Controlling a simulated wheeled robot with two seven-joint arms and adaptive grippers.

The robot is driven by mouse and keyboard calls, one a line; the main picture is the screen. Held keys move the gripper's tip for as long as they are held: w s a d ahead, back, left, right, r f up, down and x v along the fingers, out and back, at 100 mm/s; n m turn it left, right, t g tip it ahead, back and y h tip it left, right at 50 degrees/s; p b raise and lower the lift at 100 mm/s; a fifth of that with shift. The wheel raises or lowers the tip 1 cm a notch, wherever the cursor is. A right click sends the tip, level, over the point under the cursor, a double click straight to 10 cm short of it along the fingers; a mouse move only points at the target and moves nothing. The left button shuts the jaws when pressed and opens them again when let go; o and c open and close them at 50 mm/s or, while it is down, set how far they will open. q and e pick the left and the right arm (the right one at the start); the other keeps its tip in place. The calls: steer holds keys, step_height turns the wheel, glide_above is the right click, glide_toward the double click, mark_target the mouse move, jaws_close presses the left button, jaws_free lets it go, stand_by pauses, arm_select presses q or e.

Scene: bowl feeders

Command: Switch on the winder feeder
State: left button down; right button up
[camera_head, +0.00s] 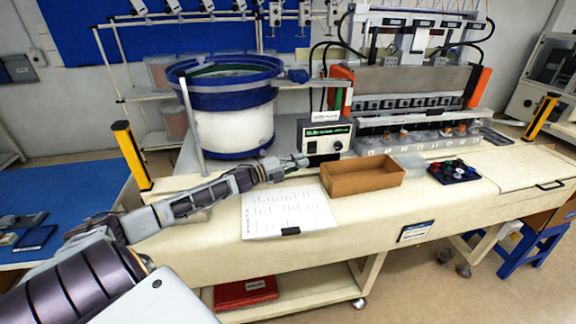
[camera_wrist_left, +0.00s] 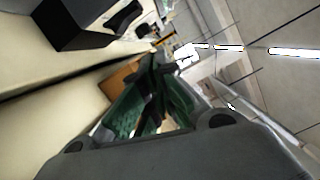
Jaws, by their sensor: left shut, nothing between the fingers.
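A feeder control box (camera_head: 325,138) with a pale front panel, a dark display strip and a knob stands on the bench in the head view. The blue-rimmed bowl feeder (camera_head: 228,82) on a white drum stands to its left. My left gripper (camera_head: 303,160) is at the lower left of the box; I cannot tell whether it touches it. Its fingers also show in the left wrist view (camera_wrist_left: 150,98), shut and empty. A black box (camera_wrist_left: 75,22) shows at the upper left there. The switch's state is too small to tell. My right gripper is out of view.
An open cardboard box (camera_head: 362,178) sits right of my left gripper. A white printed sheet (camera_head: 288,212) lies at the bench front. A dark tray of coloured parts (camera_head: 455,171) lies further right. The winder machine (camera_head: 415,90) stands behind. A yellow post (camera_head: 132,155) rises at left.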

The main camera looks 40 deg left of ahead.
arm_select(q)
steer(key=shift+v, duration=2.3)
steer(key=shift+r, duration=0.2)
steer(key=shift+s+f, duration=0.1)
